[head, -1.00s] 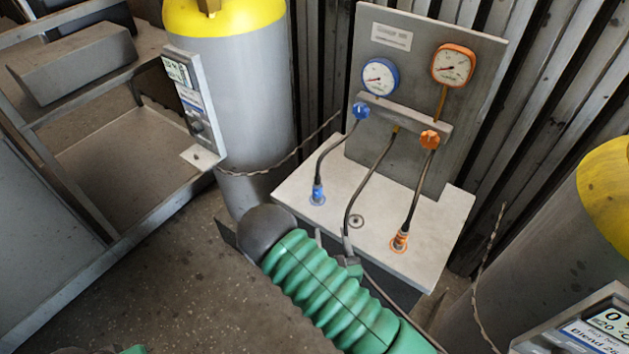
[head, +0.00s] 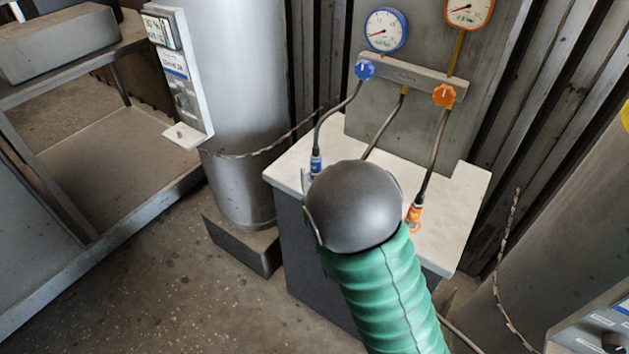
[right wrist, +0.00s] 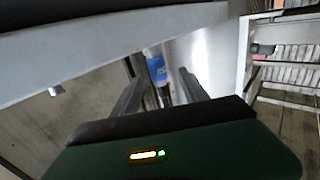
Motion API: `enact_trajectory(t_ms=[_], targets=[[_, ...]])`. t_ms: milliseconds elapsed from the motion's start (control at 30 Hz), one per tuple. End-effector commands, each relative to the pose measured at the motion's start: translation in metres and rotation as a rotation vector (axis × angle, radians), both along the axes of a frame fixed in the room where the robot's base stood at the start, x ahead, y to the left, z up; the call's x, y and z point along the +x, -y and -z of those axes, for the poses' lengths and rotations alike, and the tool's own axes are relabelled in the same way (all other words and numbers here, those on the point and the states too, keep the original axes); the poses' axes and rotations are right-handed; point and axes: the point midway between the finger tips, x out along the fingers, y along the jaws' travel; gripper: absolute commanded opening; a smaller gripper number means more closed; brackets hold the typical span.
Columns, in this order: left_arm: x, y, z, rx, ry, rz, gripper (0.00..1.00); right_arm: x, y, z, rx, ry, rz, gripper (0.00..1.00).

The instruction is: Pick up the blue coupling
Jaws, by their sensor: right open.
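The blue coupling (head: 316,165) stands at the lower end of a dark hose, at the left of the white stand top (head: 290,168). In the right wrist view it (right wrist: 157,68) shows between the tips of my right gripper (right wrist: 162,80), whose two grey fingers are apart on either side of it. I cannot tell whether they touch it. In the head view my dark rounded wrist and green sleeve hide most of that gripper. My left gripper is in neither view now.
A panel with a blue gauge (head: 386,29) and orange gauge (head: 468,10) rises behind. A grey cylinder (head: 237,90) stands left, a metal shelf (head: 110,155) further left. Floor is clear at lower left.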

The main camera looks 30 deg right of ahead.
Motion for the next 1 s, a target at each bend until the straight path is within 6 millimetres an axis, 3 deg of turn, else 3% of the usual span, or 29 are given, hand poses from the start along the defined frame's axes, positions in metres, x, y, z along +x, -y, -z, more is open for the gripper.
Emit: enact_trajectory(t_ms=[133, 400, 600, 1000], targets=[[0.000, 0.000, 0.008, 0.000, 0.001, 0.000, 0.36, 0.010, 0.004, 0.001, -0.001, 0.000, -0.001, 0.52], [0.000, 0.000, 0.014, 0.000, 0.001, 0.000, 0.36, 0.048, 0.020, 0.003, -0.001, 0.000, -0.001, 0.52], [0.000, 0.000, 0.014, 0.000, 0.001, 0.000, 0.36, 0.049, 0.021, 0.002, -0.001, -0.001, -0.001, 0.52], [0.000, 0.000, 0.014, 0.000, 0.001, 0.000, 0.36, 0.049, 0.021, 0.002, -0.001, -0.001, -0.001, 0.01]])
